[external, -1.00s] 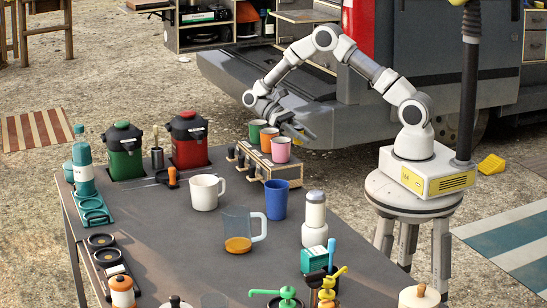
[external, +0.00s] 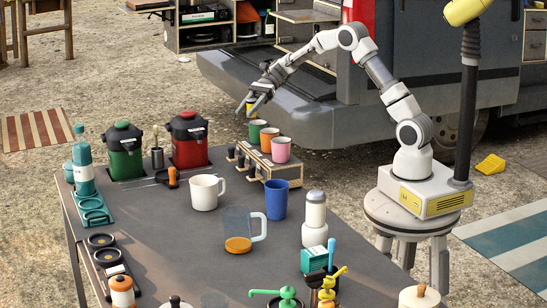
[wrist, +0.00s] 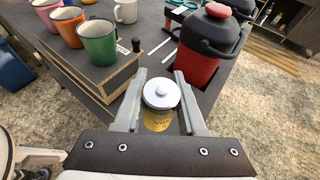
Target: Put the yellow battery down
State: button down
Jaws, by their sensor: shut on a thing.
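The yellow battery (wrist: 157,121) is a small yellow cylinder with a pale, knobbed top. In the wrist view it stands upright between the two grey fingers of my gripper (wrist: 160,98), which are shut on it. In the external view my gripper (external: 252,108) points down and left, in the air near the far edge of the dark table (external: 140,225), and a bit of yellow shows between its fingers. It is above and behind the wooden cup stand. The underside of the battery is hidden.
The wooden stand (external: 262,166) holds green, orange and pink cups. A red jug (external: 188,143) and a green jug (external: 124,156) stand to its left. A white mug (external: 204,192) and a blue cup (external: 276,200) stand in front. The van bumper (external: 265,100) is behind.

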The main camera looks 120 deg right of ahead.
jog(key=b, duration=0.3)
send_over(225, 160)
jog(key=f, duration=0.7)
jog(key=shift+a, duration=0.2)
jog(key=shift+f+b, duration=0.9)
jog(key=shift+f, duration=1)
jog(key=shift+f, duration=0.1)
jog(key=shift+c, duration=2.4)
grip_release()
jog(key=shift+r, duration=0.2)
jog(key=p+v, duration=0.3)
jog(key=v, duration=0.9)
jog(key=shift+f, duration=0.1)
